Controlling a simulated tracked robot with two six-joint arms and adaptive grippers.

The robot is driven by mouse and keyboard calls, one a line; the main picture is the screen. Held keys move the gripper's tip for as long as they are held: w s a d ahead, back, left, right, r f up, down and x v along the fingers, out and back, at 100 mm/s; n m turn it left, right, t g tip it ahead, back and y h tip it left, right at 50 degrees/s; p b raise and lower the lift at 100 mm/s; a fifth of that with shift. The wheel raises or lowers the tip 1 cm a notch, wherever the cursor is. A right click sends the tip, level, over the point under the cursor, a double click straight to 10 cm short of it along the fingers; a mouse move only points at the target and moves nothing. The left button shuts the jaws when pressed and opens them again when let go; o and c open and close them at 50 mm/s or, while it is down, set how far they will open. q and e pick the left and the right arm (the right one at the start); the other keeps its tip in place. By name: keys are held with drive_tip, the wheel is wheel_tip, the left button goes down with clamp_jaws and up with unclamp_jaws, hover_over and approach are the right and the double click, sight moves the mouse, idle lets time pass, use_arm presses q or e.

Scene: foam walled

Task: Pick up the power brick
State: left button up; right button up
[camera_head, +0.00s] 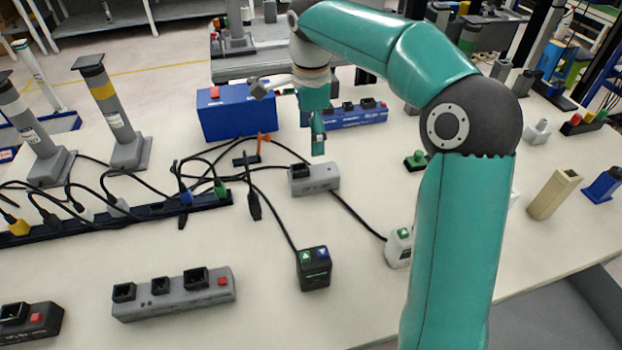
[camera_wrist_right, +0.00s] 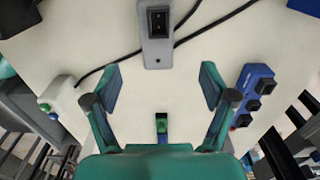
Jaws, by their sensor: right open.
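The likely power brick is a grey box (camera_head: 316,181) with a black socket or switch on top, lying on the white table with black cables at its ends. It also shows at the top middle of the right wrist view (camera_wrist_right: 156,48). My right gripper (camera_head: 318,148) points down above the table, just behind and above the box in the head view. In the right wrist view its two fingers (camera_wrist_right: 161,72) are spread wide with nothing between them, and the box lies beyond the tips, not touching them. My left gripper is out of view.
A black two-button box (camera_head: 314,270) and a white adapter (camera_head: 396,248) lie nearer. A blue box (camera_head: 235,113) and blue strip (camera_head: 358,117) lie behind. A grey strip (camera_head: 175,296), a cabled black strip (camera_head: 150,212) and a green block (camera_head: 415,161) are around. Clear table lies front-centre.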

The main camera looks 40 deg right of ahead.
sight(314, 172)
wheel_tip(314, 172, down, 6)
drive_tip(key=shift+f+b, duration=0.15)
drive_tip(key=shift+b, duration=0.35)
drive_tip(key=shift+s+f+b, duration=0.2)
drive_tip(key=shift+f+b, duration=0.05)
drive_tip(key=shift+f, duration=1.05)
drive_tip(key=shift+s+f+b, duration=0.15)
drive_tip(key=shift+f+b, duration=0.1)
drive_tip(key=shift+f, duration=1.05)
drive_tip(key=shift+c, duration=0.3)
drive_tip(key=c, duration=1.4)
